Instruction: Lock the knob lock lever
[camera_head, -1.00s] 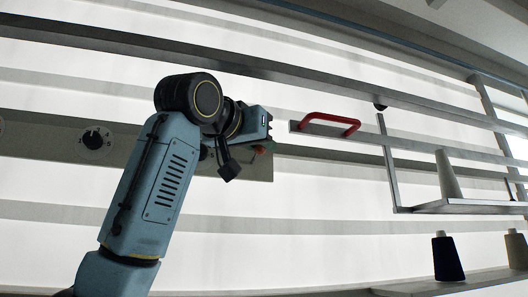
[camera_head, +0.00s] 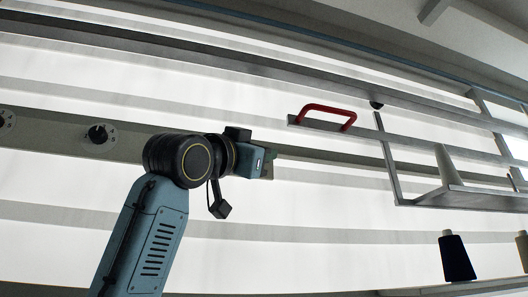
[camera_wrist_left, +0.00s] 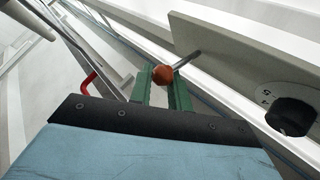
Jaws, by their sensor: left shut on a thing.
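The knob lock lever shows in the left wrist view as a thin metal rod with an orange-brown ball (camera_wrist_left: 163,75) at its end. It sticks out beside a grey-green panel (camera_wrist_left: 245,60). My left gripper (camera_wrist_left: 162,84) has its two green fingers on either side of the ball and is shut on it. In the head view my left gripper (camera_head: 270,164) is at the right end of the panel (camera_head: 65,128), and the lever is hidden there. A black dial knob (camera_head: 98,134) sits on the panel, left of my wrist. My right gripper is in no view.
A red handle (camera_head: 325,115) is fixed on a metal rail to the right of my gripper. A metal shelf (camera_head: 455,197) holds a pale cone. A dark thread cone (camera_head: 455,257) stands lower right. The area below the gripper looks clear.

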